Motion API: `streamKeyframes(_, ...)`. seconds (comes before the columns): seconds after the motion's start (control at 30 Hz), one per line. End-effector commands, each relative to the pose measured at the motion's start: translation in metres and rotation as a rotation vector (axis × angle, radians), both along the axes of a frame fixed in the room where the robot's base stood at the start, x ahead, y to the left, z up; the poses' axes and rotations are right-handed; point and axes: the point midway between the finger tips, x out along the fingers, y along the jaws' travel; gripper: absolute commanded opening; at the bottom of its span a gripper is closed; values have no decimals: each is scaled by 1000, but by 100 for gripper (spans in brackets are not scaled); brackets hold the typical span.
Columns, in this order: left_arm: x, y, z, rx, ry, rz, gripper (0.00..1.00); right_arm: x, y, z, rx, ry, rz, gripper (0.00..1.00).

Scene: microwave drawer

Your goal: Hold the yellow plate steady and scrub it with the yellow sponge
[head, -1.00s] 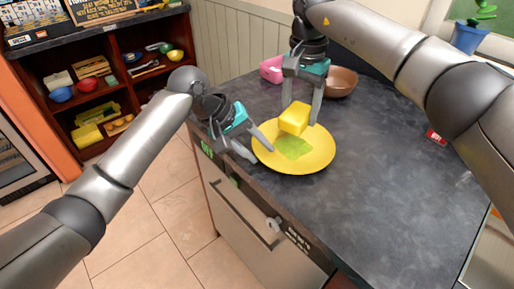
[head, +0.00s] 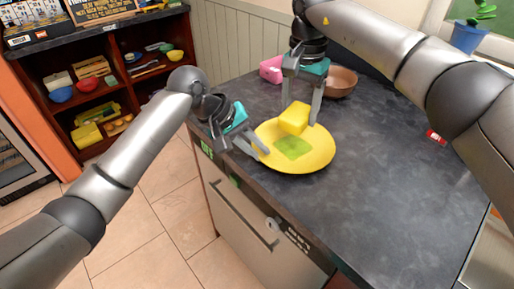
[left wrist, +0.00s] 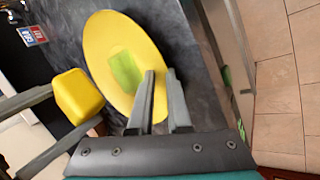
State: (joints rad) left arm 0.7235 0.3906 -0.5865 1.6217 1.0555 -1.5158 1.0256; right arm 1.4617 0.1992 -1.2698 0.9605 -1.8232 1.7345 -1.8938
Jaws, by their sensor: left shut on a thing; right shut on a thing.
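The round yellow plate (head: 310,158) lies on the dark countertop near its front left edge, with a green patch (head: 292,147) in its middle. My left gripper (head: 260,153) is shut on the plate's left rim. In the left wrist view its two fingers (left wrist: 160,80) are close together over the rim of the plate (left wrist: 100,45). My right gripper (head: 301,115) points down, shut on the yellow block-shaped sponge (head: 294,118). The sponge is over the far part of the plate, and also shows in the left wrist view (left wrist: 79,95). Whether it touches the plate is unclear.
A brown bowl (head: 341,82) and a pink object (head: 271,69) stand behind my right gripper. A small red item (head: 435,137) lies to the right. The countertop (head: 390,200) right of the plate is clear. A drawer front (head: 243,225) is below the counter edge.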

Motion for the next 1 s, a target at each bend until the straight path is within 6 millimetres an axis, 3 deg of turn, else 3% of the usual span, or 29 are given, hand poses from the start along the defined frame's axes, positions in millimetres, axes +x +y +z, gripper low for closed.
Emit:
streamKeyframes(0.43,0,1,-2,5,4,3,0,2,0,-3,1,1,-1,23)
streamKeyframes(1.0,0,2,-3,6,6,4,0,2,0,-37,0,0,-1,23)
